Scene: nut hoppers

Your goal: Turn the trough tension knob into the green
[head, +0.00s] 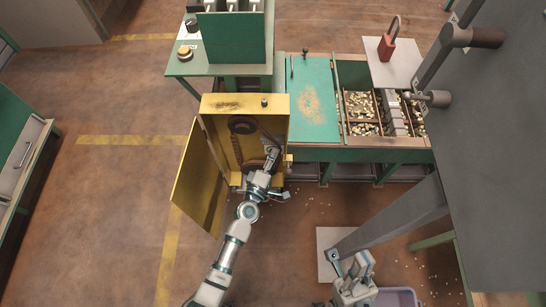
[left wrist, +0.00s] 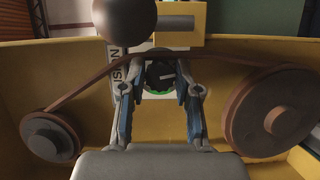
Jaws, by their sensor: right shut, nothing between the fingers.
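The tension knob (left wrist: 160,74) is dark and round, inside the yellow cabinet (head: 222,103). Its white pointer mark points right in the left wrist view, and a green arc (left wrist: 158,92) shows below it. My left gripper (head: 271,158) reaches into the cabinet. In the left wrist view the left gripper (left wrist: 156,82) is open, one finger on each side of the knob, with a visible gap to both sides. Whether the fingertips reach the knob's depth I cannot tell. My right gripper (head: 354,272) is shut and empty, low in the head view, away from the cabinet.
A brown belt (left wrist: 220,59) runs above the knob between a small left pulley (left wrist: 50,137) and a large right pulley (left wrist: 271,112). A brown ball (left wrist: 125,18) is close above. The cabinet door (head: 196,180) stands open leftward. The nut hopper (head: 362,105) is right; a grey post (head: 390,220) stands nearby.

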